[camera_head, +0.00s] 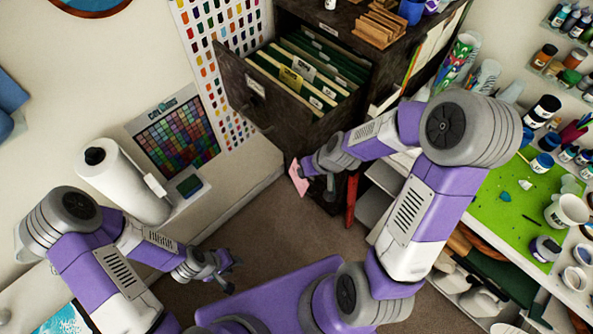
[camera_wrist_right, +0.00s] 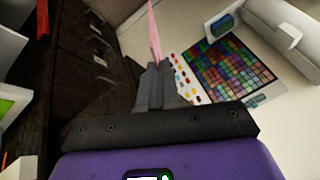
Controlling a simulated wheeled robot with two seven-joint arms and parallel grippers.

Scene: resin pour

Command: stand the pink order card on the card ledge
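The pink order card (camera_head: 298,176) is at the tip of my right gripper (camera_head: 313,173), in front of the dark cabinet. In the right wrist view the card (camera_wrist_right: 155,35) shows as a thin pink sheet, nearly edge-on, between the closed fingers (camera_wrist_right: 157,82). My left gripper (camera_head: 231,274) is low at the centre left, with its fingers apart and nothing between them. It is well away from the card. I cannot pick out the card ledge with certainty in either view.
A dark cabinet has an open drawer (camera_head: 250,90) full of folders, above the card. A white roll (camera_head: 122,180) and a colour chart (camera_head: 178,135) are at left. A green mat (camera_head: 500,200) with cups and jars is at right. Brown floor (camera_head: 300,235) lies between.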

